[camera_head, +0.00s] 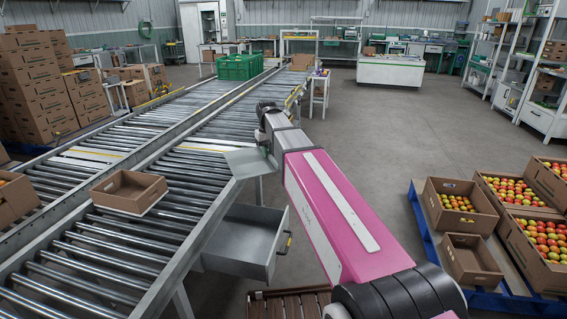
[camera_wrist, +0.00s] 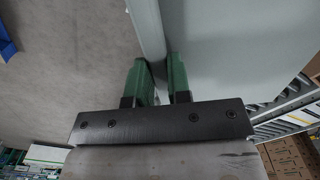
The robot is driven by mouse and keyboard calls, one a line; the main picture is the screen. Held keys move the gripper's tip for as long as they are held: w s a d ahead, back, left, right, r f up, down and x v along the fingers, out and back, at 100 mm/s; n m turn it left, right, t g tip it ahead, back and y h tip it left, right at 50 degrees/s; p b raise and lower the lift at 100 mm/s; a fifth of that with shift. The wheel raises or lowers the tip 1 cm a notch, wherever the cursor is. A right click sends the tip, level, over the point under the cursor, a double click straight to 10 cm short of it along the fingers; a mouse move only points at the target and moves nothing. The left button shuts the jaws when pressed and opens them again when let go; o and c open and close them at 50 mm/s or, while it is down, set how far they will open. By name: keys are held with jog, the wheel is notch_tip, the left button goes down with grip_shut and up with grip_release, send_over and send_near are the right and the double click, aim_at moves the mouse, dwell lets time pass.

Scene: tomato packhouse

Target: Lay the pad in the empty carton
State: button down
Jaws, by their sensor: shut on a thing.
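My gripper (camera_wrist: 160,82) has green fingers, shut on the edge of a thin pale grey sheet, which looks like the pad (camera_wrist: 150,40). In the head view the pad (camera_head: 250,163) shows as a pale sheet at the end of my arm, above the right edge of the roller conveyor. My fingertips are hidden by the arm there. An open, empty brown carton (camera_head: 130,203) sits on the conveyor rollers, left of the pad and apart from it. Its inside looks bare.
An open grey metal drawer (camera_head: 235,262) juts out beside the conveyor, below the pad. A green crate (camera_head: 238,66) stands farther up the line. On the right, a blue pallet (camera_head: 425,235) bears cartons of tomatoes and an empty-looking carton (camera_head: 470,277). Floor beyond my arm is clear.

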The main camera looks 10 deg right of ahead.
jog(key=w+a+n, duration=0.1)
jog(key=w+a, duration=0.1)
jog(key=a, duration=0.2)
jog(key=w+a+n, duration=0.1)
jog(key=w+a, duration=0.2)
jog(key=a, duration=0.1)
jog(key=w+a+f, duration=0.1)
jog(key=w+a, duration=0.2)
jog(key=a, duration=0.1)
jog(key=shift+w+a+n, duration=0.15)
jog(key=shift+a+n, duration=0.25)
jog(key=w+a+f+n, duration=0.3)
jog(key=a, duration=1.4)
jog(key=w+a+f+n, duration=0.2)
jog(key=w+a, duration=0.1)
jog(key=a, duration=1.3)
jog(key=w+a+f+n, duration=0.3)
jog(key=a, duration=1.4)
notch_tip(320, 180, down, 6)
jog(key=shift+s+f, duration=0.15)
jog(key=shift+s, duration=0.15)
jog(key=c, duration=1)
grip_release()
jog(key=shift+f, duration=0.1)
jog(key=c, duration=0.3)
